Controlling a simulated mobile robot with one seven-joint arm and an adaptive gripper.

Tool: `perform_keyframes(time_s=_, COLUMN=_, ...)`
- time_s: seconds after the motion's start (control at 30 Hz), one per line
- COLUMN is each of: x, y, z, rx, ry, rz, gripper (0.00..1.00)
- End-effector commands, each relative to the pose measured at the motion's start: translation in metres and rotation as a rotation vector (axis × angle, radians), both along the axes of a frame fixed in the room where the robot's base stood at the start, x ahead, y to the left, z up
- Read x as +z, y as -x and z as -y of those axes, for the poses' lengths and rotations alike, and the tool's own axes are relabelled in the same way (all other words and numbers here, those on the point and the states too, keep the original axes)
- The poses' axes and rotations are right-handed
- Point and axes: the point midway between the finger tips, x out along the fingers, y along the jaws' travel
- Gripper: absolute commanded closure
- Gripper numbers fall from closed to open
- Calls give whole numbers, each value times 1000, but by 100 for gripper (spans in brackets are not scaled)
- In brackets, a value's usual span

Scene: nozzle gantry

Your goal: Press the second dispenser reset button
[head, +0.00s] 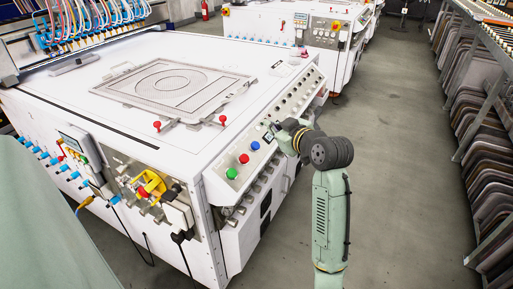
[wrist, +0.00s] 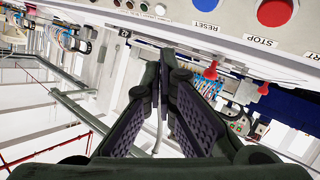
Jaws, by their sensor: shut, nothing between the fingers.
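The white machine (head: 150,100) in the head view has a sloped side panel with a green button (head: 231,173), a red button (head: 244,158) and a blue button (head: 255,145). In the wrist view a blue button marked RESET (wrist: 208,4) is cut by the top edge, beside a red button marked STOP (wrist: 275,11). My gripper (wrist: 168,62) is shut and empty, its fingertips below and left of the blue button in that picture and apart from it. In the head view my wrist is beside the panel just past the blue button; the fingertips are not clear.
Several small round knobs (head: 300,95) continue along the panel. A second white machine (head: 270,22) stands behind. Grey floor (head: 400,130) is free to the right, up to a rack of stacked trays (head: 480,110). Red handles (head: 222,119) stick up from the machine top.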

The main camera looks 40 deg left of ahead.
Motion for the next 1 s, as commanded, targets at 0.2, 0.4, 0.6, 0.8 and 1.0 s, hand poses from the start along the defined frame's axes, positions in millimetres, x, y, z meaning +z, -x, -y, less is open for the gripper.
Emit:
perform_keyframes(time_s=0.2, x=-32, y=5, z=-19, rx=2, ry=1, rz=-2, gripper=100)
perform_keyframes(time_s=0.4, x=-48, y=8, z=-31, rx=1, ry=0, rz=-1, gripper=100)
perform_keyframes(time_s=0.6, x=-51, y=8, z=-34, rx=1, ry=0, rz=-1, gripper=100)
perform_keyframes(time_s=0.8, x=-50, y=8, z=-34, rx=1, ry=0, rz=-1, gripper=100)
perform_keyframes(time_s=1.0, x=-50, y=8, z=-34, rx=1, ry=0, rz=-1, gripper=100)
